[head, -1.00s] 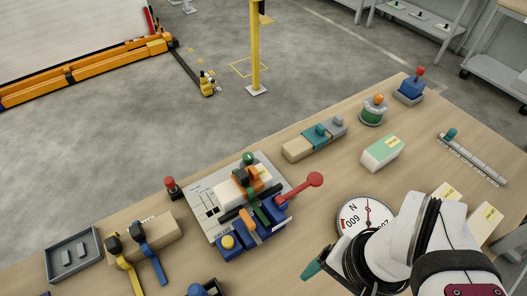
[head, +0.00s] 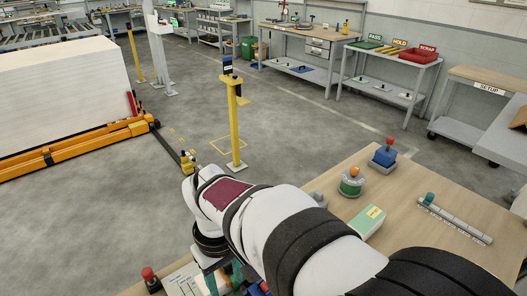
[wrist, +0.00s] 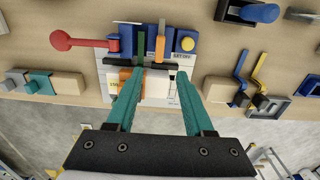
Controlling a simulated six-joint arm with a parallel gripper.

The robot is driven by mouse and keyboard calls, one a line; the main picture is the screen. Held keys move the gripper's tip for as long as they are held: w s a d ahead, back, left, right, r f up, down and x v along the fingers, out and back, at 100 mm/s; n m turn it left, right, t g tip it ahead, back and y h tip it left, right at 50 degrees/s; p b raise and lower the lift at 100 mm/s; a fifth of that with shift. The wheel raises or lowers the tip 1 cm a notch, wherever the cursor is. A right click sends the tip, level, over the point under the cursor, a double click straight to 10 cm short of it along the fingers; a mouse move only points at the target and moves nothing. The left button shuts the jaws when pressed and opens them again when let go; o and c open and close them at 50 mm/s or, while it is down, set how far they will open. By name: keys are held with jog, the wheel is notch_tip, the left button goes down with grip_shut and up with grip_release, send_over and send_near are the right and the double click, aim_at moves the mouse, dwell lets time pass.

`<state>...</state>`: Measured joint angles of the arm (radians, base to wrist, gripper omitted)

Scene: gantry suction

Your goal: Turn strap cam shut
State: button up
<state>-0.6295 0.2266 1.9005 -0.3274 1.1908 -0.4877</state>
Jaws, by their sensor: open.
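My gripper (wrist: 161,76) is open, its two teal fingers spread and apparently empty. In the wrist view it is over a fixture with a blue base (wrist: 182,44), a green strap (wrist: 141,46), orange parts (wrist: 161,42) and a red-knobbed lever (wrist: 62,40) sticking out to the left. I cannot tell which orange or green part is the strap cam, or whether the fingers touch anything. In the head view my arm hides most of the fixture.
A teal-and-wood block (wrist: 50,85) lies left. In the head view a green-white box (head: 368,222) and a ruler-like rail (head: 455,219) are on the bench.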

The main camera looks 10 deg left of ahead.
notch_tip(320, 180, down, 12)
jog(key=shift+c, duration=0.3)
grip_shut()
